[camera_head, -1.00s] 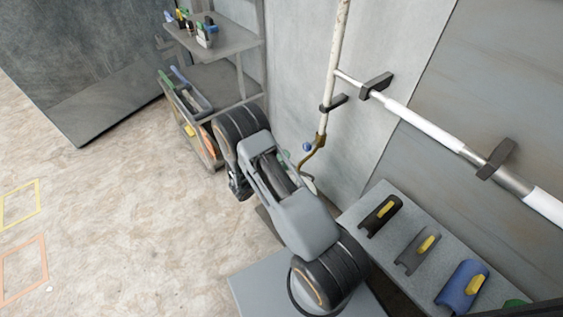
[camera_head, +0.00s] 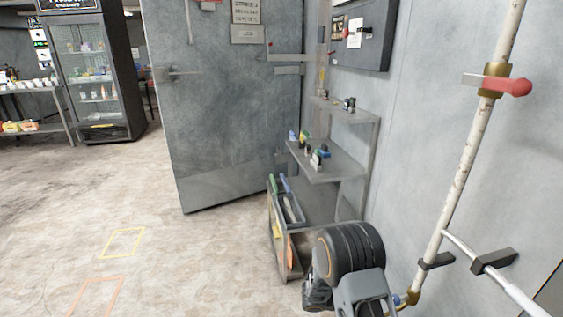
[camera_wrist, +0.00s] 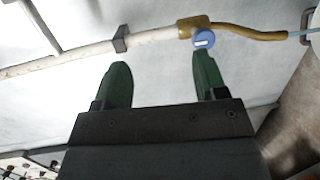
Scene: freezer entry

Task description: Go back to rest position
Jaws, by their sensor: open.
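My gripper (camera_wrist: 160,82) shows in the wrist view with its two green fingers spread apart and nothing between them. Beyond the fingertips runs a pale, stained pipe (camera_wrist: 155,38) with a brass fitting and a round blue part (camera_wrist: 203,39). The blue part appears just past the right fingertip; I cannot tell whether they touch. In the head view my arm is at the bottom, right of centre, beside the lower pipe, and my gripper is not clearly visible there.
A grey shelf rack (camera_head: 328,168) with small items stands just behind my arm, with a tool bin (camera_head: 290,208) low on it. A red-handled valve (camera_head: 508,86) sits on the wall pipe at right. A grey door (camera_head: 225,110) stands behind. The floor at left is clear.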

